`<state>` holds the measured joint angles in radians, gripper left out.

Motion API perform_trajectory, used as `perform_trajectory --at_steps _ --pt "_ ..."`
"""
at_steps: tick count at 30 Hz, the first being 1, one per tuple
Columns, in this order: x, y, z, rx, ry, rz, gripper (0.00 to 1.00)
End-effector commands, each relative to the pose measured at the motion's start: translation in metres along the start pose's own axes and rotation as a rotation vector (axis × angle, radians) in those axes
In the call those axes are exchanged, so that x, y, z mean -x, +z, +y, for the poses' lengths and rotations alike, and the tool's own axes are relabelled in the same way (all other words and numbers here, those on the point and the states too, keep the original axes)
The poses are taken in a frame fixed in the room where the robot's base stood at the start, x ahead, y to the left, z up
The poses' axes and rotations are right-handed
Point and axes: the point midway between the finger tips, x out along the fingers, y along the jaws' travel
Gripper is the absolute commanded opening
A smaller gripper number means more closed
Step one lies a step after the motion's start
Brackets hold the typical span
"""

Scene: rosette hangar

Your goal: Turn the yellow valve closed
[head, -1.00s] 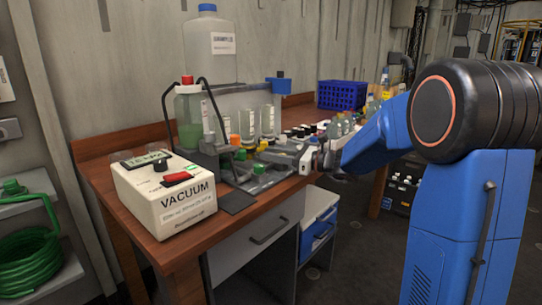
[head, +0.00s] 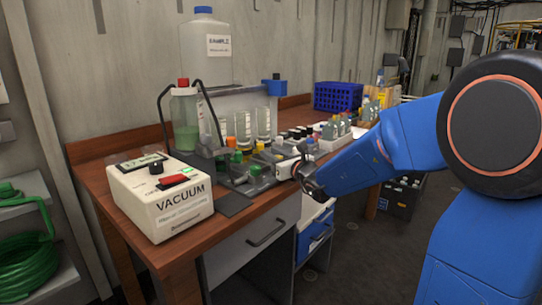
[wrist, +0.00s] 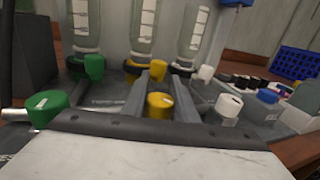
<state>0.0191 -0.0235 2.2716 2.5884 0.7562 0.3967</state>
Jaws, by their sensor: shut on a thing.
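A yellow valve knob (wrist: 160,103) sits between the two grey fingers of my gripper (wrist: 159,82) in the wrist view. The gripper is shut on it. The fingers partly hide its sides, and its exact angle is hard to read. A second yellow knob (wrist: 158,69) shows just behind, below the middle glass cylinder. In the head view my gripper (head: 284,169) reaches in from the right at the front edge of the wooden bench; the gripped knob is hard to make out there.
Green knobs (wrist: 45,106) stand left of the fingers and white knobs (wrist: 229,104) right. Glass cylinders (head: 263,123) rise behind. A vacuum box (head: 162,196) stands at the bench's left. Small bottles and a blue crate (head: 340,97) are at the right.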

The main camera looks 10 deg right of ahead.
Motion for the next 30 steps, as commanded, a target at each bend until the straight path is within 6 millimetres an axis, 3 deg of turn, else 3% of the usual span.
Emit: perform_trajectory --at_steps 20,21,23,30 --pt "-0.0001 0.0002 -0.0020 0.001 -0.043 0.000 0.04" --pt "-0.0001 0.0002 -0.0021 0.001 -0.043 0.000 0.28" --pt "-0.0001 0.0003 -0.0020 0.001 -0.043 0.000 0.43" --pt "-0.0001 0.0003 -0.0019 0.000 -0.042 0.000 0.45"
